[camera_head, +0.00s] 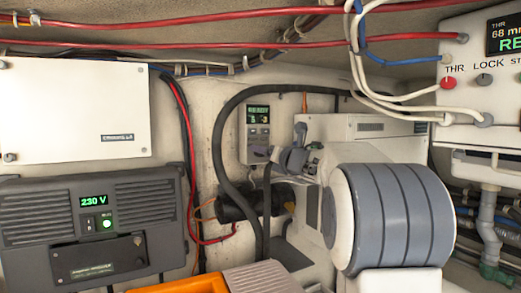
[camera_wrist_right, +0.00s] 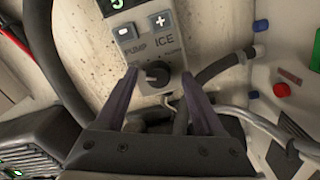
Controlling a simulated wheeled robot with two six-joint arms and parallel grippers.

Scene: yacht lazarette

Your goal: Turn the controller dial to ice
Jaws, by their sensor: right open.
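The controller (camera_head: 257,125) is a grey panel with a lit green display on the back wall in the head view. In the right wrist view its lower face (camera_wrist_right: 145,35) shows minus and plus buttons and the words PUMP and ICE. The dark round dial (camera_wrist_right: 157,74) sits below these words. A small pale mark shows on the dial's left side, but its exact setting is hard to read. My right gripper (camera_wrist_right: 158,76) is open, with one purple finger on each side of the dial; contact cannot be made out. My left gripper is out of view.
A white appliance (camera_head: 362,128) stands right of the controller. A thick black hose (camera_head: 217,150) loops around the controller's left side. A dark inverter box (camera_head: 95,225) and white cabinet (camera_head: 75,105) are at left. A switch panel (camera_head: 480,95) hangs at upper right.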

